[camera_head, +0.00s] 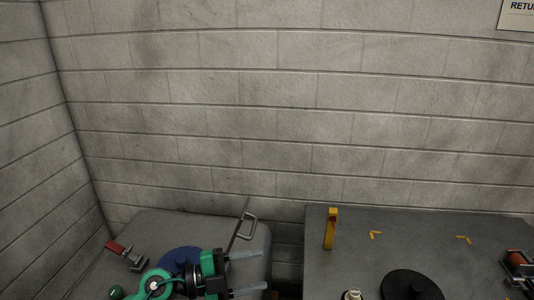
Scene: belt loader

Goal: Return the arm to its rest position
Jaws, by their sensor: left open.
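My left gripper (265,270) is at the bottom of the view, left of the middle, on a green and black arm. Its two pale grey fingers point right and stand well apart. I see nothing between them. It is in front of the right part of the left grey table. The lower part of the arm is cut off by the bottom edge. My right gripper is not in view.
The left table (165,222) holds a blue disc (182,257), a red-ended metal part (118,248) and a metal handle (245,227). The right table (400,245) holds a yellow upright block (330,229) and a black disc (410,285). A gap separates the tables.

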